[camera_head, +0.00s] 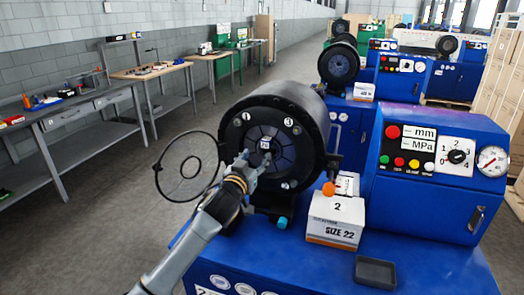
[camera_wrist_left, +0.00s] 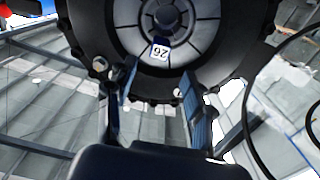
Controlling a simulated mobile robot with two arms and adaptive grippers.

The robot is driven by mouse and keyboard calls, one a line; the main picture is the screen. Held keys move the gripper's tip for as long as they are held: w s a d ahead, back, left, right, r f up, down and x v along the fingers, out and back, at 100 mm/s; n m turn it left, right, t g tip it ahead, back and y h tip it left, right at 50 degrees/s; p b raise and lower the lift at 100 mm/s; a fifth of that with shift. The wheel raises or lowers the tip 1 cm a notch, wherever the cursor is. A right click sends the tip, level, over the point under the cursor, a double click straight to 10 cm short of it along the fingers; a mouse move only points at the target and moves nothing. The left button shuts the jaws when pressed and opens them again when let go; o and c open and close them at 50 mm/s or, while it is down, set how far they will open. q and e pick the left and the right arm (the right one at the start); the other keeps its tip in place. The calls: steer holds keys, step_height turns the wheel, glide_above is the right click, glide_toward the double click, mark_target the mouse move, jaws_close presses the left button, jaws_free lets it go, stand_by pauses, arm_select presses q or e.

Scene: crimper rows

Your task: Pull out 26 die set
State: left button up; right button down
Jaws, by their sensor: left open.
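The 26 die set (camera_head: 283,150) sits in the round black head of the nearest crimper (camera_head: 305,108). Its small tag, marked 26 (camera_wrist_left: 160,53), shows upside down in the left wrist view and at the die centre in the head view. My left gripper (camera_head: 256,157) is in front of the die face, at its lower left. In the left wrist view its two blue-padded fingers (camera_wrist_left: 157,78) are open and empty, with the tag just beyond the gap between their tips. Whether a finger touches the die cannot be told. My right gripper is not in view.
A round mesh guard (camera_head: 190,168) stands swung open left of the head. A white SIZE 22 box (camera_head: 334,218) and a dark tray (camera_head: 375,272) rest on the blue base, beside the control cabinet (camera_head: 440,180). Workbenches (camera_head: 92,105) line the left wall; more crimpers stand behind.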

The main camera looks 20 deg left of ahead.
mark_target(265, 145)
arm_select(q)
steer(key=w+b, duration=0.3)
steer(key=w, duration=0.5)
steer(key=shift+d+f, duration=0.1)
steer(key=shift+d, duration=0.05)
steer(key=shift+w, duration=0.8)
